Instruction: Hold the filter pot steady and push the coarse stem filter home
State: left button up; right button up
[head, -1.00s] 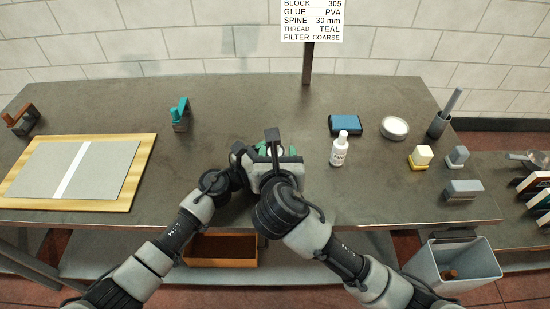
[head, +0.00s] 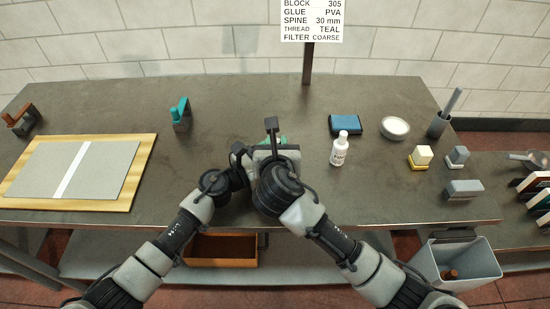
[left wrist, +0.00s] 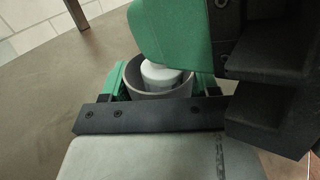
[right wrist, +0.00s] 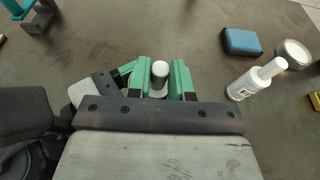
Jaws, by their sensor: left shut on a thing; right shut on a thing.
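The filter pot (left wrist: 140,88) is a grey round cup in the left wrist view. My left gripper (left wrist: 158,88) is shut on it, with a green finger on each side. The stem filter (left wrist: 162,74) is white and sits inside the pot's mouth, its upper part hidden behind my right gripper's green finger. In the right wrist view, my right gripper (right wrist: 160,75) is shut on the filter's pale stem (right wrist: 159,70). How deep the filter is seated cannot be told. In the head view, my grippers hide the pot and filter almost entirely.
A white glue bottle (head: 340,149), a blue pad (head: 345,125) and a round white dish (head: 395,128) stand right of my grippers. A board with grey covers (head: 110,170) lies left. A teal-topped tool (head: 181,113) stands behind left. The bench between is clear.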

grip_shut()
notch_tip(320, 180, up, 9)
jog(key=n+y, duration=0.2)
jog(key=shift+a, duration=0.25)
jog(key=shift+f+y, duration=0.1)
jog(key=shift+y, duration=0.2)
dwell(1.4)
jog(key=shift+f, duration=3.8)
jog(key=shift+f, duration=0.25)
notch_tip(320, 180, up, 7)
jog(key=shift+r, duration=0.15)
dwell(0.8)
